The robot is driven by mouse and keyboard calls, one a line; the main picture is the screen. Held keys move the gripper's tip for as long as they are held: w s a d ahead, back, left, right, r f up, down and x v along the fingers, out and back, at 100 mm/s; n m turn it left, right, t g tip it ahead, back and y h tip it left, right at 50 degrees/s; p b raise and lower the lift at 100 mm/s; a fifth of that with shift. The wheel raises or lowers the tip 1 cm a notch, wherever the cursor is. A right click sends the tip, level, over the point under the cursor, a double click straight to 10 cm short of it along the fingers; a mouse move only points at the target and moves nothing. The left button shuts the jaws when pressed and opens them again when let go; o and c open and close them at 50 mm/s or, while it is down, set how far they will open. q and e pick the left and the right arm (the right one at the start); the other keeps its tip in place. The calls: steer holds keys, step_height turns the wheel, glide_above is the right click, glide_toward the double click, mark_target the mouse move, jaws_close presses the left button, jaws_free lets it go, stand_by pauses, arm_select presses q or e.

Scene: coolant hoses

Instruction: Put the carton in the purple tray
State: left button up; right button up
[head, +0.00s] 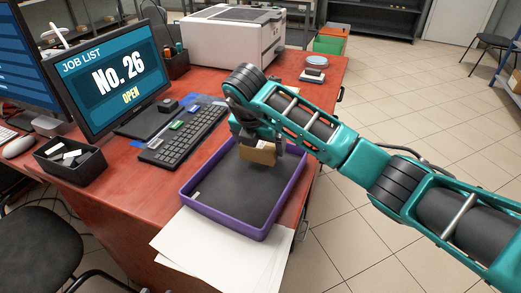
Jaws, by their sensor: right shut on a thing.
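The carton (259,153) is a small brown box at the far part of the purple tray (262,235). My right gripper (262,146) is shut on it from above, and its dark fingers hide part of the carton. The carton is over the tray's far area; I cannot tell whether it touches the tray floor. The tray has purple walls and a dark grey floor, with a small pale patch at its left side. My left gripper is not in view.
A keyboard (184,135) lies left of the tray. White paper sheets (222,250) stick out under its near side. A black bin (72,162), a monitor (112,80) and a printer (228,38) stand on the red desk (125,205). Open floor lies to the right.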

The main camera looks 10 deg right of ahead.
step_height(320, 180, down, 2)
steer(key=shift+f, duration=0.2)
steer(key=o, duration=0.7)
